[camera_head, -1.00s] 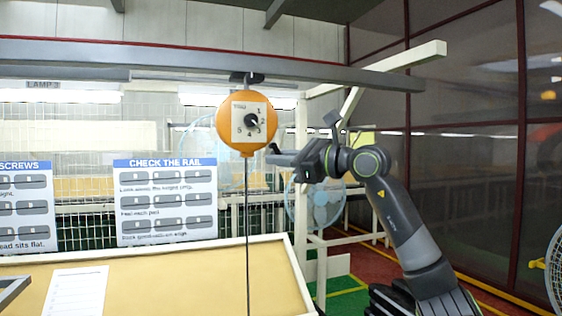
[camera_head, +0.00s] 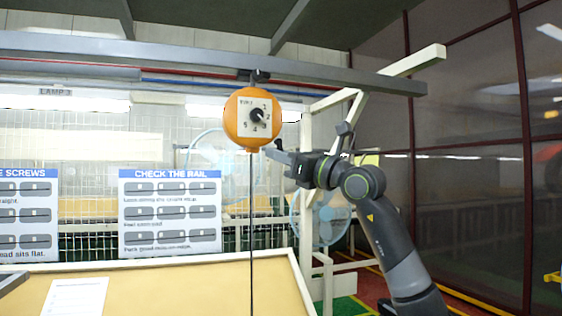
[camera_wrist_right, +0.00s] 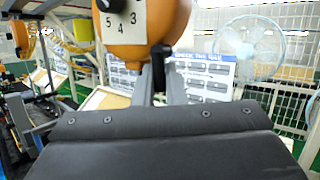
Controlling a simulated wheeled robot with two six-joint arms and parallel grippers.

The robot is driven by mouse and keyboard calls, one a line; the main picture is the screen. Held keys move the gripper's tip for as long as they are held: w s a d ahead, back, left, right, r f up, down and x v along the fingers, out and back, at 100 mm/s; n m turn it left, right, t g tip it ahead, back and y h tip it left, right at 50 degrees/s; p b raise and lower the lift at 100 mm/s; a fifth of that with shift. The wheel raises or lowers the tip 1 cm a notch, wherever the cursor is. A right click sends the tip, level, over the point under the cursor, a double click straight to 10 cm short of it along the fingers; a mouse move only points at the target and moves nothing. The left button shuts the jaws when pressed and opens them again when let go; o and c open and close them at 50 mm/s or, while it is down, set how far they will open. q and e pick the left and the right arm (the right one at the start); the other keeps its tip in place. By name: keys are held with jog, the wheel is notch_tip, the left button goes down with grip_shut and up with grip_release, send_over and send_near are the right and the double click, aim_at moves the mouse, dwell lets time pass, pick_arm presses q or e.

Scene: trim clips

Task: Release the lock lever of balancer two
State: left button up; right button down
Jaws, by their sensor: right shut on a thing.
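Balancer two, an orange round housing (camera_head: 237,125), hangs under the overhead rail. Its pale face plate (camera_head: 258,116) carries numbers and a black knob. The balancer also fills the top of the right wrist view (camera_wrist_right: 150,52). A dark upright lever (camera_wrist_right: 160,65) shows at its underside there. My right gripper (camera_head: 270,150) reaches in from the right, at the balancer's lower right edge. In the right wrist view its grey fingers (camera_wrist_right: 160,88) are closed around the dark lever. The grip itself is small and partly hidden in the head view. I do not see my left gripper.
The grey overhead rail (camera_head: 180,75) runs above the balancer. A thin dark cable (camera_head: 251,215) hangs from it to the tan board (camera_head: 200,285) below. Sign boards (camera_head: 170,212) hang on the mesh behind. A fan (camera_head: 318,215) stands behind my right arm.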

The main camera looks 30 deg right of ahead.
jog(key=c, duration=1.5)
grip_release()
jog(key=shift+b+v, duration=5.85)
jog(key=shift+v, duration=2.85)
